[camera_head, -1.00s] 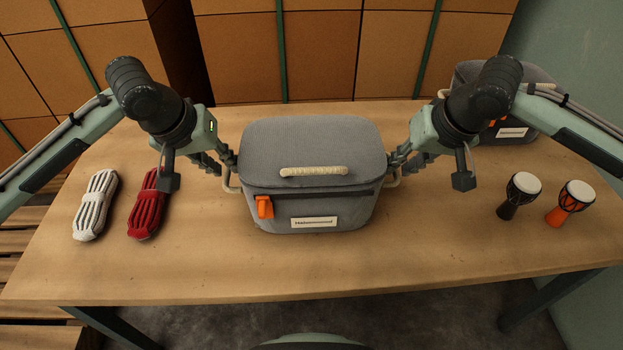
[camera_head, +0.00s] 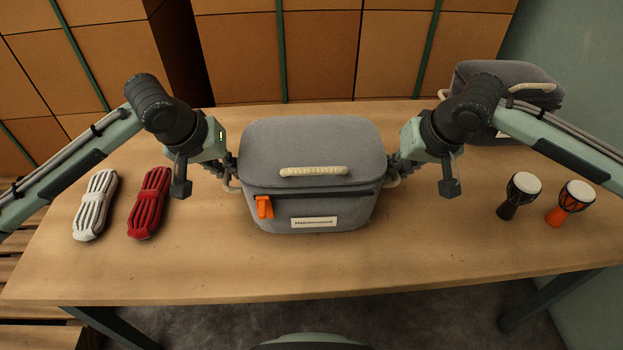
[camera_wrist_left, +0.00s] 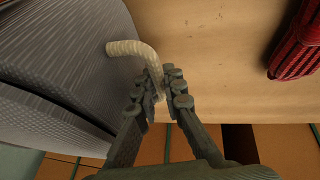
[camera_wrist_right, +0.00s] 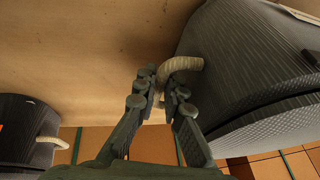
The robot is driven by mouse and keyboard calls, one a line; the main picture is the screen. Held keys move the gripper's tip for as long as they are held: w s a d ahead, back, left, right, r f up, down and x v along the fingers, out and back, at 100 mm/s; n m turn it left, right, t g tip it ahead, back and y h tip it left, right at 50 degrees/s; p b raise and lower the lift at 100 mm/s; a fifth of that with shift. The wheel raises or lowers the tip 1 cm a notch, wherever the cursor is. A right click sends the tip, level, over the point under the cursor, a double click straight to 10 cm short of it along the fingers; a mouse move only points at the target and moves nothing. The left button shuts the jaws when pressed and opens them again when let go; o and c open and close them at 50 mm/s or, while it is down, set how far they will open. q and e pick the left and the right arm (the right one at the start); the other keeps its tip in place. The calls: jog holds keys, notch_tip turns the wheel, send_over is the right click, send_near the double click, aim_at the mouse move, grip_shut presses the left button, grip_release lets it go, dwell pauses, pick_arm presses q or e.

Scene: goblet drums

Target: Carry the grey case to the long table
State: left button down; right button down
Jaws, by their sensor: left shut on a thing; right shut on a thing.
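The grey case (camera_head: 312,160) stands upright on a wooden table in the head view, with a cream rope handle on its lid, an orange zip tag and a white label on its front. My left gripper (camera_head: 233,177) is at its left side. In the left wrist view its fingers (camera_wrist_left: 160,92) are shut on the cream side handle (camera_wrist_left: 135,52). My right gripper (camera_head: 393,172) is at its right side. In the right wrist view its fingers (camera_wrist_right: 160,90) are shut on the other side handle (camera_wrist_right: 182,66). The fingertips are partly hidden in the head view.
A white rope bundle (camera_head: 95,205) and a red one (camera_head: 149,203) lie left on the table (camera_head: 330,275). A second grey case (camera_head: 510,75) is at the back right. Stacked brown boxes (camera_head: 320,50) stand behind.

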pick_arm(q)
jog(key=shift+r, duration=0.25)
pick_arm(e)
jog(key=shift+r, duration=0.2)
